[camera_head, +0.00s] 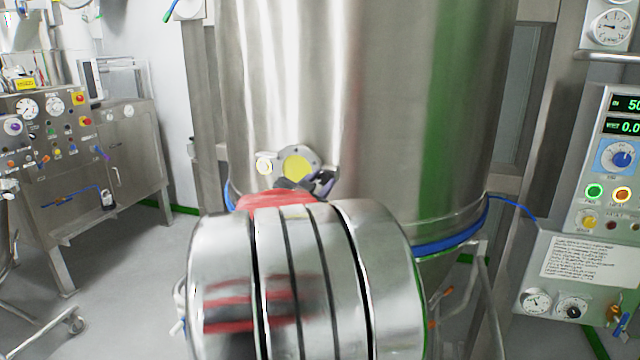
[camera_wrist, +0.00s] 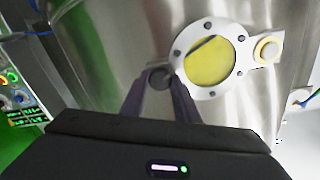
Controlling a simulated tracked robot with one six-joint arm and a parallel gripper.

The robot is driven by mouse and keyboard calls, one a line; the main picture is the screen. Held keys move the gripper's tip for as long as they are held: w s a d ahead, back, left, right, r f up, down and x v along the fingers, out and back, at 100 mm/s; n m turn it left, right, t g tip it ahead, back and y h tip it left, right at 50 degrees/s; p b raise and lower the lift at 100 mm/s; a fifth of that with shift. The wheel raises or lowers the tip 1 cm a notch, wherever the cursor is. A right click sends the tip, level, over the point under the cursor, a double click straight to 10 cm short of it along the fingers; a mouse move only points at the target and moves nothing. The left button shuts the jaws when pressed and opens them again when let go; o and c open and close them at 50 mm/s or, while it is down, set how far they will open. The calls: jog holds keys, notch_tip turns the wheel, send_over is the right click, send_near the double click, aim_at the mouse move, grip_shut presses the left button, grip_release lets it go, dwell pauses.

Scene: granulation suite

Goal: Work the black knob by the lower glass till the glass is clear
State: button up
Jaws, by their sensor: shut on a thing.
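The lower glass is a round sight window in a bolted steel ring on the big steel vessel. In the wrist view the glass (camera_wrist: 209,62) looks yellow all over, with a thin dark bar slanting across its upper left part. The glass also shows yellow in the head view (camera_head: 297,169). The black knob (camera_wrist: 159,76) sits beside the ring, at its left in the wrist view. My gripper (camera_wrist: 161,82) is shut on the knob, with a dark finger on each side. In the head view my gripper (camera_head: 322,183) is partly hidden behind my arm.
A cream round fitting (camera_wrist: 267,49) stands on the ring's other side. The steel vessel (camera_head: 400,110) fills the middle. A control panel (camera_head: 610,170) stands at right and a steel cabinet with gauges (camera_head: 110,150) at left. Grey floor (camera_head: 130,270) is open at left.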

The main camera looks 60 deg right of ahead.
jog(key=m, duration=0.6)
jog(key=shift+s+d, duration=0.1)
jog(key=shift+s, duration=0.05)
jog(key=m, duration=0.5)
jog(key=shift+m, duration=0.3)
jog(key=shift+f, duration=0.1)
jog(key=o, duration=1.1)
jog(key=shift+a, duration=0.7)
jog(key=a, duration=0.8)
jog(key=s+a, duration=0.1)
jog(key=a, duration=0.3)
jog(key=shift+s+a, duration=0.1)
jog(key=shift+a, duration=0.1)
